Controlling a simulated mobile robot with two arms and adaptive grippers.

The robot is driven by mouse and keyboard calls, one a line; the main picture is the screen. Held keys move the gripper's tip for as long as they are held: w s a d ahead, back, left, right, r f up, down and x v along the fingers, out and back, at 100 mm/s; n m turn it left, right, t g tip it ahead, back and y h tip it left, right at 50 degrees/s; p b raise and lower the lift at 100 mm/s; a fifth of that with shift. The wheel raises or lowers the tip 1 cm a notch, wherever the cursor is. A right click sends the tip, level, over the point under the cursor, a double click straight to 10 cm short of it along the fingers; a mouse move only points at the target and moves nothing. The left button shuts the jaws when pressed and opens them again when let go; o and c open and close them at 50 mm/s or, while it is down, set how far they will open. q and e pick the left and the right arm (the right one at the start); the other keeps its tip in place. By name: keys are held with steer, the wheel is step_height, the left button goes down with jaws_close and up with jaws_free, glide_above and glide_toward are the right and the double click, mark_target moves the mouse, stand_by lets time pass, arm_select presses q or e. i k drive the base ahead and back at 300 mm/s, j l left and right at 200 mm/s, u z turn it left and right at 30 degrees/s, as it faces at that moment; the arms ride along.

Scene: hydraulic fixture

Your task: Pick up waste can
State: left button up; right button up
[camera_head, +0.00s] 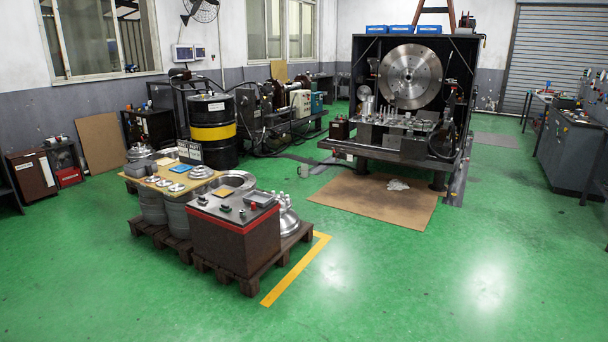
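A large black drum with a yellow band (213,133) stands upright on the floor at the left back, with a white label on its upper side. It is the most can-like thing in view, but I cannot read the label or tell whether it is the waste can. Its lower front is partly hidden by the things on the pallets. Neither of my grippers shows in the head view.
Wooden pallets (250,282) with metal parts and a dark red-trimmed box (235,232) stand at centre left. A large machine (408,100) stands behind a brown floor mat (372,200). A grey cabinet (570,150) is at right. The green floor in front is clear.

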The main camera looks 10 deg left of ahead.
mark_target(303, 171)
steer(key=i+z, duration=0.45)
steer(key=i, duration=0.7)
steer(key=i+z, duration=0.1)
steer(key=i, duration=2.5)
steer(key=i+j+u, duration=0.15)
steer(key=i+u, duration=0.15)
steer(key=i, duration=0.3)
steer(key=i+u, duration=0.3)
steer(key=i, duration=0.3)
steer(key=i+l+u, duration=0.15)
steer(key=i+u, duration=0.15)
steer(key=i, duration=0.3)
steer(key=i+l+u, duration=0.3)
steer(key=i, duration=0.3)
steer(key=i+u, duration=0.1)
steer(key=i, duration=0.5)
steer(key=i+u, duration=0.15)
steer(key=i, duration=0.4)
steer(key=i+l+u, duration=0.1)
steer(key=i, duration=0.5)
steer(key=i+l+u, duration=0.15)
steer(key=i, duration=0.4)
steer(key=i+u, duration=0.35)
steer(key=i, duration=0.9)
steer(key=i+j+z, duration=0.2)
steer(key=i+z, duration=0.15)
steer(key=i+j+z, duration=0.7)
steer(key=i, duration=0.1)
